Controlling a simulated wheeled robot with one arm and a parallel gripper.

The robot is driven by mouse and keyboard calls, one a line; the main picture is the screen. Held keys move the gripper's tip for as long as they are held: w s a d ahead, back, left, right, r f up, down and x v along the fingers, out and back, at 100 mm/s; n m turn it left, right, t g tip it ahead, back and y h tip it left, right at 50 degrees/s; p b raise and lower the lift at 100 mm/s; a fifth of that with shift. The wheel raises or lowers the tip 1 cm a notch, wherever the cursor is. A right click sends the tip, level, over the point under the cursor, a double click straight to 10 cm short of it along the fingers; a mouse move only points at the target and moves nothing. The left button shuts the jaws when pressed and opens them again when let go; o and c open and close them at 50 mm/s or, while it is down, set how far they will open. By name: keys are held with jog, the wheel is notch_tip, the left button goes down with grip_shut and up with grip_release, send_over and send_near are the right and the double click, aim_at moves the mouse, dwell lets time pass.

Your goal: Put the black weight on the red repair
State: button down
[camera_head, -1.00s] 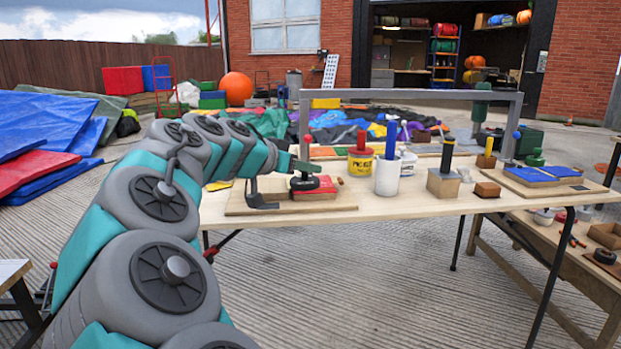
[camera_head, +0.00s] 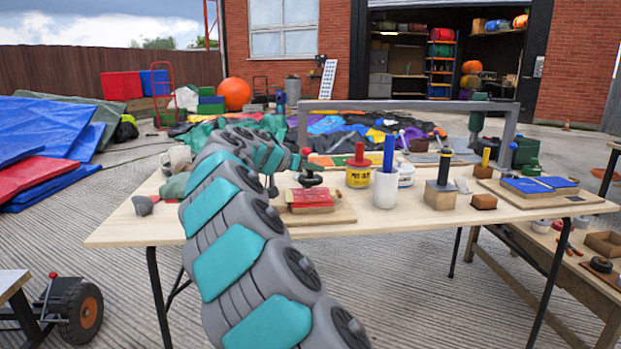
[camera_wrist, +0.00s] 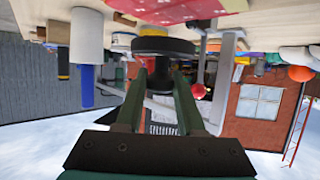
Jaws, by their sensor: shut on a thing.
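The black weight (camera_head: 311,181) is a round dark disc held by my gripper (camera_head: 308,165). In the wrist view, which is upside down, the weight (camera_wrist: 164,46) sits at the tips of my two green fingers (camera_wrist: 160,75), which are shut on its narrow part. The red repair (camera_head: 311,197) is a red dotted patch on a wooden board. The weight shows at the patch's far edge in the head view, and the repair (camera_wrist: 180,10) lies just past it in the wrist view. I cannot tell whether they touch.
A yellow tin (camera_head: 359,172) and a white pot with a blue-handled tool (camera_head: 386,188) stand right of the board. A grey metal frame (camera_head: 410,104) spans the table behind. Grey stones (camera_head: 143,205) lie at the left. The table's front right (camera_head: 400,218) is clear.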

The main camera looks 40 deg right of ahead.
aim_at(309, 177)
notch_tip(309, 177, down, 3)
jog(key=shift+r, duration=0.15)
jog(key=shift+f, duration=0.35)
jog(key=shift+f, duration=0.15)
jog(key=c, duration=0.5)
grip_release()
jog(key=shift+r+p, duration=0.25)
jog(key=shift+p, duration=0.1)
jog(key=b+v, duration=0.2)
jog(key=v, duration=1)
jog(key=shift+f, duration=0.15)
